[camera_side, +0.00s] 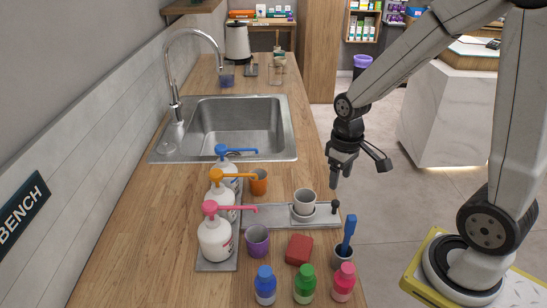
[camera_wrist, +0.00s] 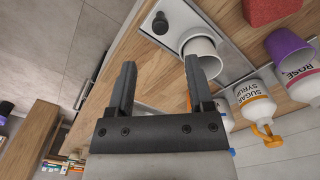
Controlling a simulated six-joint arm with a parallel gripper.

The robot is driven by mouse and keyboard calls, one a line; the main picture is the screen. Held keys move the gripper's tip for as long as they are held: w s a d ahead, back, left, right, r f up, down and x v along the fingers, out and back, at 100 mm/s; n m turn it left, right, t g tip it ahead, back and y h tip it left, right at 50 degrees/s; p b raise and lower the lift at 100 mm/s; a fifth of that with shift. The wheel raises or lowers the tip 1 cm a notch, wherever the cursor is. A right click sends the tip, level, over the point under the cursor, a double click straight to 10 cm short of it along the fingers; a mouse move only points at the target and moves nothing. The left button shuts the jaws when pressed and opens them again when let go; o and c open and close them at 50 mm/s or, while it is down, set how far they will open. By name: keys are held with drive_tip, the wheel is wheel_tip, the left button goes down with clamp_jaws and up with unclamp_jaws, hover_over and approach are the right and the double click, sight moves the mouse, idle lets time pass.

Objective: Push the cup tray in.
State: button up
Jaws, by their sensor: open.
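The cup tray (camera_side: 268,216) is a flat grey metal tray lying across the wooden counter, with its right end near the counter's right edge. A white cup (camera_side: 304,198) stands on a saucer on its right half. A small black knob (camera_side: 336,205) stands at the tray's right end. In the wrist view the knob (camera_wrist: 160,22) and the cup (camera_wrist: 201,56) show just beyond my fingers. My gripper (camera_side: 338,184) hangs above the counter's right edge, near the knob and apart from it. Its fingers (camera_wrist: 159,64) are spread with nothing held between them.
Pink, orange and blue pump bottles (camera_side: 214,232) stand left of the tray. A purple cup (camera_side: 257,240), a red block (camera_side: 299,249), a holder with a blue handle (camera_side: 344,255) and small capped bottles (camera_side: 305,284) stand in front. A sink (camera_side: 240,128) lies behind.

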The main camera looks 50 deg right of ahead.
sight(336, 201)
drive_tip(key=shift+f, duration=3.9)
drive_tip(key=shift+c, duration=0.2)
clamp_jaws()
